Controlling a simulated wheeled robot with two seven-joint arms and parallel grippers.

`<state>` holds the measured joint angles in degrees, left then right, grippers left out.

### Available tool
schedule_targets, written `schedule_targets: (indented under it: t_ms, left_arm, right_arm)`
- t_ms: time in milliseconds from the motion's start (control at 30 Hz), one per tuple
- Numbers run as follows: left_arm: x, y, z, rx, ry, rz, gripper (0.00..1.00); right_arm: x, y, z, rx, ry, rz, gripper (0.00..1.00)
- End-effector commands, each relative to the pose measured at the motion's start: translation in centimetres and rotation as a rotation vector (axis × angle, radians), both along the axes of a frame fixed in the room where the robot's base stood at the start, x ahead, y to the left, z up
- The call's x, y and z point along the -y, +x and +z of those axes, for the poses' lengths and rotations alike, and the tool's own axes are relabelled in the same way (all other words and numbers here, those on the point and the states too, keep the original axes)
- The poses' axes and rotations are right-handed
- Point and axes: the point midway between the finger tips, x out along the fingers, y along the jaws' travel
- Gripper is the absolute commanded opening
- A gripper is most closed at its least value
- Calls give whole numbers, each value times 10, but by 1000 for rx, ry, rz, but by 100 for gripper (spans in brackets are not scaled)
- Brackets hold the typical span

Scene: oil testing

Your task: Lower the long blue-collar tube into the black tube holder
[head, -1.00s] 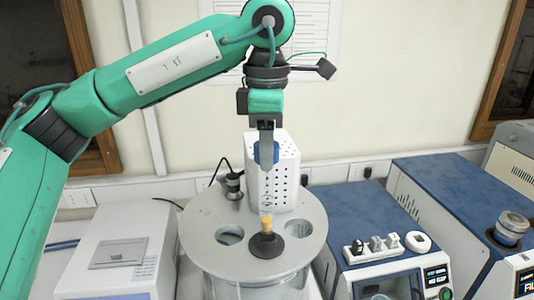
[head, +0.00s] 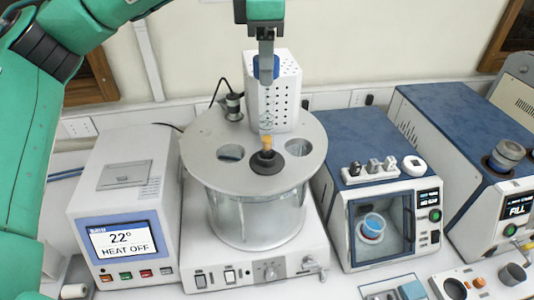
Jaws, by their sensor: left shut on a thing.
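My left gripper (head: 266,75) points straight down and is shut on the long blue-collar tube. The tube's blue collar (head: 276,66) shows on both sides of the fingers; its clear lower part is faint against the white perforated box behind. The black tube holder (head: 267,163) is a dark, flared ring on top of the round grey lid (head: 205,158). An orange-yellow piece (head: 267,143) stands upright at its middle, directly below the gripper. I cannot tell whether this piece belongs to the tube or the holder. My right gripper is not in view.
The lid covers a glass bath (head: 257,218) and has open holes (head: 231,152) beside the holder. The white perforated box (head: 287,92) and a dark knob fitting (head: 233,105) stand behind. A heater unit (head: 122,205) is left; blue-topped machines (head: 370,135) are right.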

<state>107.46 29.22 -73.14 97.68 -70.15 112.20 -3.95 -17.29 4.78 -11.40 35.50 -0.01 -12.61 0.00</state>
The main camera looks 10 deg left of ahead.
Motion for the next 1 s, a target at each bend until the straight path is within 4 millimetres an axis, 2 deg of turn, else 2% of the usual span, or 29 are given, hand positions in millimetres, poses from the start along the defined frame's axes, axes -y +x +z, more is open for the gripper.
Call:
schedule_targets:
  t_ms: [467,1000]
  left_arm:
    - [0,0,0,0,-1,0,3]
    - [0,0,0,0,-1,0,3]
  right_arm:
    - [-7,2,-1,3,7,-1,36]
    - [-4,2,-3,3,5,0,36]
